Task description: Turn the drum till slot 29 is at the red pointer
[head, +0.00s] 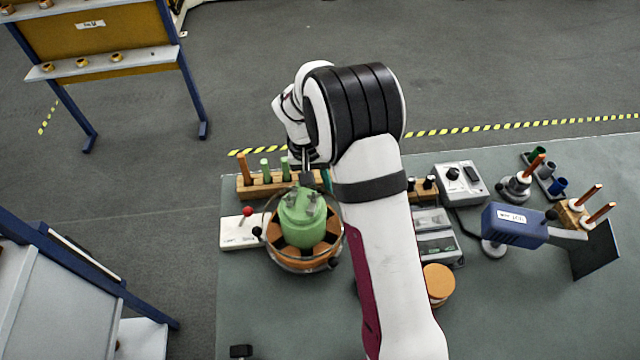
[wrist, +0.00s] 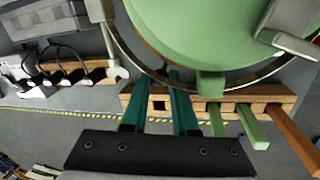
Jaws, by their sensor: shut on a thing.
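The drum stands on the table left of my arm in the head view, with a green hub (head: 302,222), orange-brown segments with dark slots, and a metal ring with black knobs (head: 257,231). In the wrist view the hub (wrist: 205,35) fills the top. A red ball (head: 247,211) tops the white base (head: 240,232) at the drum's left; I take it as the red pointer. Slot numbers are not legible.
Behind the drum is a wooden block (head: 262,186) with green and orange pegs. Right of my arm are a grey control box (head: 460,180), a blue device (head: 514,224) and an orange round stack (head: 438,281). The table's front left is mostly clear.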

